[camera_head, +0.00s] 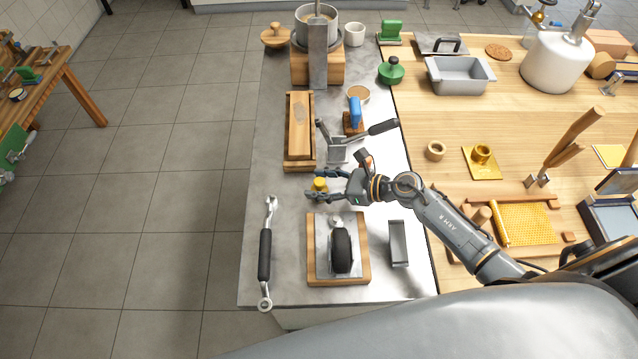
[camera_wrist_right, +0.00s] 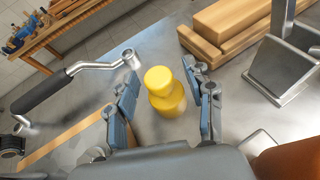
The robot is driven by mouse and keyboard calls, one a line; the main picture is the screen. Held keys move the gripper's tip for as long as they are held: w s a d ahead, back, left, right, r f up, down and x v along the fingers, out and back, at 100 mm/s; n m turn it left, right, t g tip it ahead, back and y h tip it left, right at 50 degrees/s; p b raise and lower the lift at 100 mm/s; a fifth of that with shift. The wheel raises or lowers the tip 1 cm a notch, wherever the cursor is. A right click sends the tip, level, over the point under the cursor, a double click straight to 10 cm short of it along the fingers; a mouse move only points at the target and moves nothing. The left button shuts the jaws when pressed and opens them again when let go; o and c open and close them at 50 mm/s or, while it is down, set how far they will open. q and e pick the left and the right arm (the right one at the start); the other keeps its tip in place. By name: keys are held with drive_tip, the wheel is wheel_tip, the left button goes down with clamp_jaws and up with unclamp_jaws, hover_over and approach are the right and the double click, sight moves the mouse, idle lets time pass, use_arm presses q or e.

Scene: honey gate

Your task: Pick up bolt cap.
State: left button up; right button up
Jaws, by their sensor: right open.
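The bolt cap looks to be the small yellow stepped piece (camera_head: 319,184) on the grey metal worktop (camera_head: 285,270), in front of the wooden block. In the right wrist view the yellow piece (camera_wrist_right: 165,92) stands upright between the blue-padded fingers. My right gripper (camera_head: 326,184) is open around it, one finger on each side. In the right wrist view, gaps show between the yellow piece and both fingers of the gripper (camera_wrist_right: 162,100). My left gripper is not in view.
A black-handled wrench (camera_head: 265,255) lies to the left. A wooden board with a metal plate and black part (camera_head: 341,250) is in front. A long wooden block (camera_head: 299,130) and a clamp with a black handle (camera_head: 383,127) stand behind. A grey channel piece (camera_head: 398,243) stands at right.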

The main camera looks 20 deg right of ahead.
drive_tip(key=c, duration=1.1)
drive_tip(key=shift+o, duration=0.2)
drive_tip(key=shift+r, duration=0.1)
